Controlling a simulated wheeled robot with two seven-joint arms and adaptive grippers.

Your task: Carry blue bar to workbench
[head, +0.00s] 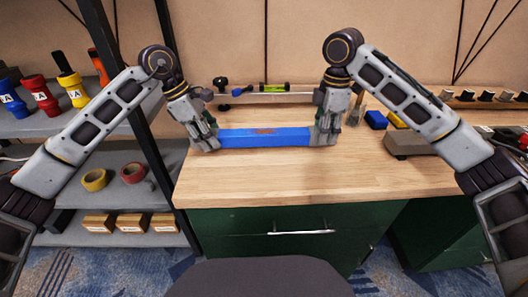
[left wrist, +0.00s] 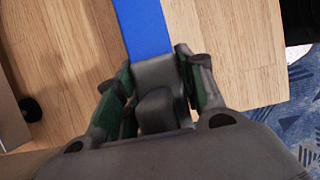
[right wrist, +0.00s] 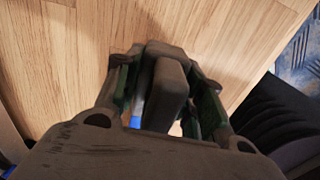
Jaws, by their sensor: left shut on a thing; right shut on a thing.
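The blue bar (head: 265,137) is long and flat-sided and lies level between my two grippers, over the wooden top of the workbench (head: 260,180). My left gripper (head: 207,143) is shut on its left end, and my right gripper (head: 325,136) is shut on its right end. In the left wrist view the bar (left wrist: 143,28) runs up and away from the left gripper (left wrist: 155,95). In the right wrist view only a small blue piece (right wrist: 136,121) shows beside the right gripper (right wrist: 165,90); the rest is hidden. I cannot tell whether the bar touches the top.
A shelf rack (head: 140,95) with colored bottles, tape rolls (head: 95,180) and small boxes (head: 130,222) stands at the left. A grey block (head: 410,142) and a blue block (head: 375,120) sit at the bench's right. A level (head: 273,87) is at the back. The front of the bench top is clear.

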